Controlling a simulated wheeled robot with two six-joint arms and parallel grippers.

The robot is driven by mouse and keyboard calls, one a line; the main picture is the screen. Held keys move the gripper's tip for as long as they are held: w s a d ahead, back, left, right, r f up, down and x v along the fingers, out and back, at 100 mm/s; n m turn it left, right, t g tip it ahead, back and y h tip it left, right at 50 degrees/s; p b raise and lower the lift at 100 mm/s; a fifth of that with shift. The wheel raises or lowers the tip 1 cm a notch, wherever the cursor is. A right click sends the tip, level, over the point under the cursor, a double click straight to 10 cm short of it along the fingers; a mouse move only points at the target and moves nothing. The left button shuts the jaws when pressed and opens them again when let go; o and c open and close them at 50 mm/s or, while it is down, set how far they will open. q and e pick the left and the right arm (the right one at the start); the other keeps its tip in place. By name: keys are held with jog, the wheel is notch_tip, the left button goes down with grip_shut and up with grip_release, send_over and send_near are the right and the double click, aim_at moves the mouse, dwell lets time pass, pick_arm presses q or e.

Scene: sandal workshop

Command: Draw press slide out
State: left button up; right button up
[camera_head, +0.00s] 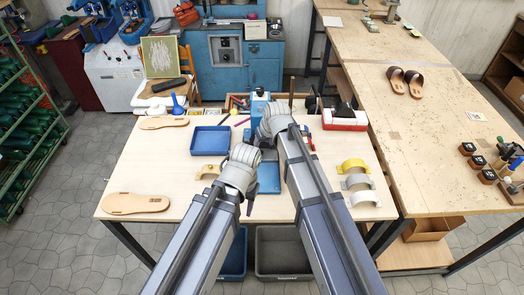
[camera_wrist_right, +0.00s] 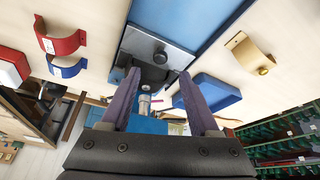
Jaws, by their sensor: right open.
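The blue press (camera_head: 260,105) stands at the back middle of the light wooden table, partly hidden by my right wrist. A flat blue slide (camera_head: 268,178) extends toward me in front of it. In the right wrist view the blue slide (camera_wrist_right: 185,20) joins a grey metal plate with a dark round knob (camera_wrist_right: 160,57). My right gripper (camera_wrist_right: 157,88) is open, its two fingers spread toward the plate, with nothing held. A metal cylinder (camera_wrist_right: 145,103) of the press shows between the fingers. My left gripper (camera_head: 250,203) is over the table left of the slide, its jaws mostly hidden.
A blue tray (camera_head: 210,140) lies left of the press. Tan soles (camera_head: 135,203) lie on the left side. Curved straps (camera_head: 356,181) stand at the right, below a red and white box (camera_head: 345,119). Open bins (camera_head: 282,252) sit under the front edge.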

aim_at(261, 152)
jog(key=b+x, duration=0.6)
jog(key=x, duration=0.1)
jog(key=shift+s, duration=0.1)
jog(key=shift+r, duration=0.1)
jog(key=shift+c, duration=0.3)
grip_shut()
dwell(0.9)
